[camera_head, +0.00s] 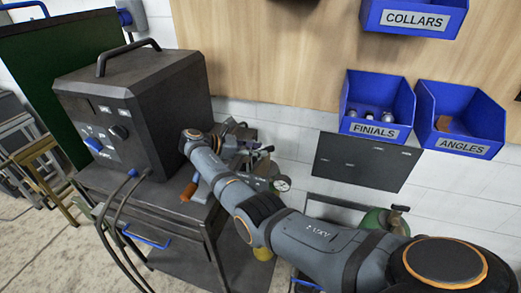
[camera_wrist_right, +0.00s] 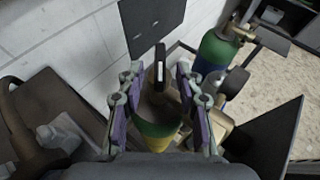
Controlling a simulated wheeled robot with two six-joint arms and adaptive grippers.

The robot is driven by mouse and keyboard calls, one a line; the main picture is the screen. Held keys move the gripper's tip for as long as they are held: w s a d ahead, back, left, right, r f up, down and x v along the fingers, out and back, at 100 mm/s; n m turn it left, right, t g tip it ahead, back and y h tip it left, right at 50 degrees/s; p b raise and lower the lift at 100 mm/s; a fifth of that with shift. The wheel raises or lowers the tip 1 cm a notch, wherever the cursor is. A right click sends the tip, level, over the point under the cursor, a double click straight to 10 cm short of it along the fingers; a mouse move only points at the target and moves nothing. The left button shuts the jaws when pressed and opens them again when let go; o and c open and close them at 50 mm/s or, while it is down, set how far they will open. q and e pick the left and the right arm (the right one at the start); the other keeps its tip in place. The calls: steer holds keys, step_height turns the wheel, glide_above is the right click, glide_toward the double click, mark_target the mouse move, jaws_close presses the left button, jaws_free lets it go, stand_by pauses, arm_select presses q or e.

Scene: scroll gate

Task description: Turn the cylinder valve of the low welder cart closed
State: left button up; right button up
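The low welder cart (camera_head: 165,215) stands at the left in the head view, with the dark welder box (camera_head: 140,110) on it. A cylinder with a green and yellow shoulder (camera_wrist_right: 155,132) shows in the wrist view below my right gripper (camera_wrist_right: 160,76). The gripper's fingers stand apart, one on each side of a dark upright handle with a white stripe (camera_wrist_right: 160,62). I cannot tell whether they touch it. In the head view my right arm reaches behind the box and largely hides the valve area. A round gauge (camera_head: 281,184) shows there. My left gripper is not in view.
Another green cylinder with a dark handle (camera_wrist_right: 221,47) stands to the right by the wall. Blue bins marked FINIALS (camera_head: 374,128) and ANGLES (camera_head: 462,146) hang on the wooden board. Hoses (camera_head: 112,232) hang at the cart's front. Floor is clear at lower left.

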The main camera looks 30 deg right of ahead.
steer(key=v, duration=0.5)
steer(key=shift+a+r, duration=0.15)
steer(key=shift+a, duration=0.25)
